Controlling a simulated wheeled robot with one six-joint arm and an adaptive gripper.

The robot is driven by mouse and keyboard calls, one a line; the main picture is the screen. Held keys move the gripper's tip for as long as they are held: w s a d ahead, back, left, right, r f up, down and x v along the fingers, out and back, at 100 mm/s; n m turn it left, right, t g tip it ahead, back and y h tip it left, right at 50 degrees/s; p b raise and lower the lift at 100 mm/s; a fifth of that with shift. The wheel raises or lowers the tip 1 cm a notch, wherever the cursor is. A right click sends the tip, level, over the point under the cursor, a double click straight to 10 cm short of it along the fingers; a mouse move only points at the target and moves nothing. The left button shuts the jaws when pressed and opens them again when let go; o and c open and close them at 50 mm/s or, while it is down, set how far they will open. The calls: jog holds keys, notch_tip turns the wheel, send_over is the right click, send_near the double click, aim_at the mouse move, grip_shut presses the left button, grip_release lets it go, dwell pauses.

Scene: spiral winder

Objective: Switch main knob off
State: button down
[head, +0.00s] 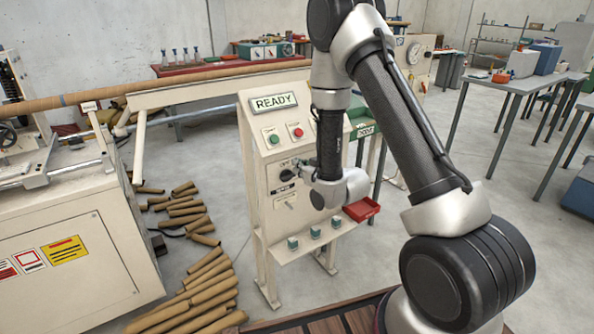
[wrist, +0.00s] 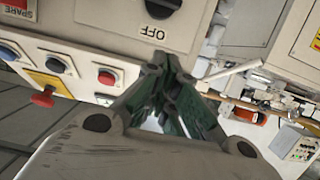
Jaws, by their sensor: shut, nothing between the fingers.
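The main knob is a black rotary knob on the cream control panel (head: 262,130); in the head view the knob (head: 287,175) sits left of my gripper (head: 303,170). In the wrist view the knob (wrist: 160,5) is cut off by the top edge. An upside-down OFF label (wrist: 155,33) shows below it. My gripper (wrist: 163,65) is shut and empty, its fingertips close to the panel near the OFF label. I cannot tell whether they touch the panel. The knob's pointing direction is unclear.
The panel's READY display (head: 273,102) is above a green button (head: 274,138) and a red button (head: 297,132). A lever switch (head: 291,204) is below the knob. A red tray (head: 361,209) is at the panel's right. Cardboard tubes (head: 205,280) lie on the floor at left.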

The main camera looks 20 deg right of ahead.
aim_at(280, 170)
jog(key=x, duration=0.7)
jog(key=shift+w+f, duration=0.1)
jog(key=shift+w, duration=0.05)
jog(key=shift+w+a+f, duration=0.1)
jog(key=shift+w+f, duration=0.1)
jog(key=shift+f, duration=1.85)
jog(key=shift+a, duration=0.1)
